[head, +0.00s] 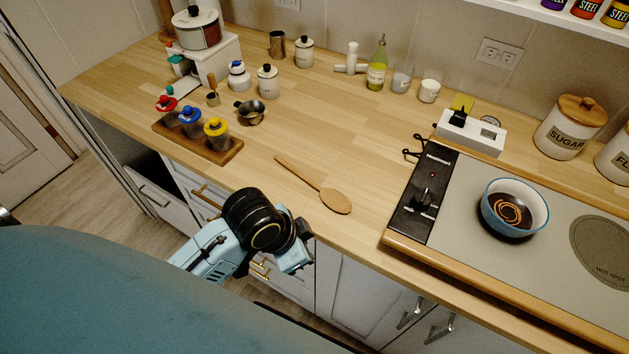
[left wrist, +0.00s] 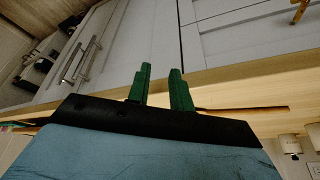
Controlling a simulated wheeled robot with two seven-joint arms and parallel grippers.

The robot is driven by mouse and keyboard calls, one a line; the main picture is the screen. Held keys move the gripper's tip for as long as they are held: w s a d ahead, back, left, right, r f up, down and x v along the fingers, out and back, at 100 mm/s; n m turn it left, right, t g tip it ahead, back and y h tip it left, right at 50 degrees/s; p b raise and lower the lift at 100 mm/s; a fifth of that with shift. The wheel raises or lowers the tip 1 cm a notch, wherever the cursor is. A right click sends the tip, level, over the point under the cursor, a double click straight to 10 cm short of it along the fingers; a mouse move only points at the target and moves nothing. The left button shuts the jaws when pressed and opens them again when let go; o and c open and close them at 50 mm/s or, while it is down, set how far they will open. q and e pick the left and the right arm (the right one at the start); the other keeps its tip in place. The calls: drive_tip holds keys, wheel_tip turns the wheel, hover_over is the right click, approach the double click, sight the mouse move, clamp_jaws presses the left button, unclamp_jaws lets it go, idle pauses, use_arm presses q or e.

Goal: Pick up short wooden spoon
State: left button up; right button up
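The short wooden spoon (head: 335,200) lies flat on the wooden counter, left of the stove, with its bowl toward the front edge and its handle pointing back left. My left gripper (head: 296,262) is in front of the counter edge, below and left of the spoon's bowl, not touching it; its fingers are mostly hidden in the head view. In the left wrist view its green fingers (left wrist: 160,72) stand apart with nothing between them. A thin brown strip at the counter edge there may be the spoon, but I cannot tell. My right gripper is not in view.
The stove (head: 408,210) with a blue-rimmed bowl (head: 515,207) stands to the right. A wooden rack (head: 190,140) of colour-topped jars is to the left, with a small metal cup (head: 250,112) behind. Drawers and cabinets (head: 345,290) lie below the edge. The counter around the spoon is clear.

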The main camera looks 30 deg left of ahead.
use_arm(q)
drive_tip(key=w+r+m, duration=0.2)
drive_tip(key=m, duration=0.1)
drive_tip(key=w+r+m, duration=0.2)
drive_tip(key=w+m, duration=0.1)
drive_tip(key=w+r+m+g, duration=0.1)
drive_tip(key=w+r+m, duration=0.1)
drive_tip(key=w, duration=0.1)
drive_tip(key=shift+w+a+r+m, duration=0.15)
drive_tip(key=shift+r+m, duration=0.25)
drive_tip(key=w+a+r+m+y, duration=0.1)
drive_tip(key=w+a+r+m, duration=0.2)
drive_tip(key=w+a, duration=0.1)
drive_tip(key=m+g+y, duration=0.1)
drive_tip(key=m, duration=0.1)
approach(296, 170)
drive_tip(key=f, duration=0.5)
drive_tip(key=w+f+b, duration=0.1)
drive_tip(key=f, duration=0.1)
drive_tip(key=shift+d+f, duration=0.1)
drive_tip(key=shift+f, duration=0.3)
drive_tip(key=shift+c, duration=0.3)
clamp_jaws()
